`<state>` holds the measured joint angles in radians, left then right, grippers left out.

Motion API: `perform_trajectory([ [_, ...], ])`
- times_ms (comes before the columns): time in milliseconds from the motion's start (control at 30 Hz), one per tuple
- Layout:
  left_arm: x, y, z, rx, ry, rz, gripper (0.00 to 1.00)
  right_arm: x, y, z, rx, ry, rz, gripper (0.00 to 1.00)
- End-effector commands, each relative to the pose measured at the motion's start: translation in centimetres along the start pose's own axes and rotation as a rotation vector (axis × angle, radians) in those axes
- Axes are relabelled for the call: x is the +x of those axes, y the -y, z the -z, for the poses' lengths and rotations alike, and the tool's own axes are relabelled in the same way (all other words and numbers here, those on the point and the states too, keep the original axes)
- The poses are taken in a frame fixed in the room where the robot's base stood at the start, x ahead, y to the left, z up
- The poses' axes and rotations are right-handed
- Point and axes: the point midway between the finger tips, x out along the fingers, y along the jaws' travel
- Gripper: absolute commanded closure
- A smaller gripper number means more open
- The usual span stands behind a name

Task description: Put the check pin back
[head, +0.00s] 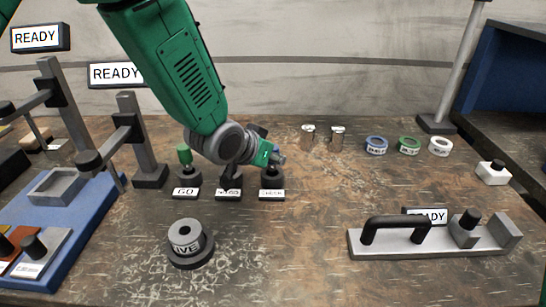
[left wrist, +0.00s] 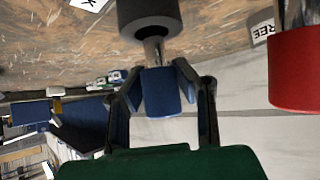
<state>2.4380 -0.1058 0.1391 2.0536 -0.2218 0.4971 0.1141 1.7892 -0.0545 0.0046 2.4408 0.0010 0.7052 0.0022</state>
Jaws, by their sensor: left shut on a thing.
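The check pin has a blue head (left wrist: 161,92) and a short metal shaft (left wrist: 153,50). My left gripper (head: 277,157) is shut on the blue head, with one finger on each side in the left wrist view (left wrist: 160,80). The shaft meets the dark round holder (left wrist: 150,18); how deep it sits in it is unclear. In the head view the gripper is just above the holder with the CHECK label (head: 272,195) and mostly hides the pin. My right gripper is out of view.
A grey ring marked LIVE (head: 187,239) lies in front. A fixture with a black handle (head: 397,222) is at the right.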

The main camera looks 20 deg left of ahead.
Motion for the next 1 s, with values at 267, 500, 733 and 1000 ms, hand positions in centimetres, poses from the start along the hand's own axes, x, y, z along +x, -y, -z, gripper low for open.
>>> perform_trajectory([
  [267,0.2,0.0,-0.2,-0.001,0.000,0.000,0.55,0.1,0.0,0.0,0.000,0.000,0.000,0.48],
  [500,0.1,0.0,-0.1,-0.001,0.000,0.000,0.55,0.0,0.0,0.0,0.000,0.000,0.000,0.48],
  [733,-2.6,0.0,0.2,-0.002,-0.001,0.000,0.55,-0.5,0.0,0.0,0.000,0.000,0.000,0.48],
  [1000,-8.5,0.0,0.3,-0.001,-0.002,0.000,0.55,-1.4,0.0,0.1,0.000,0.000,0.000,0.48],
])
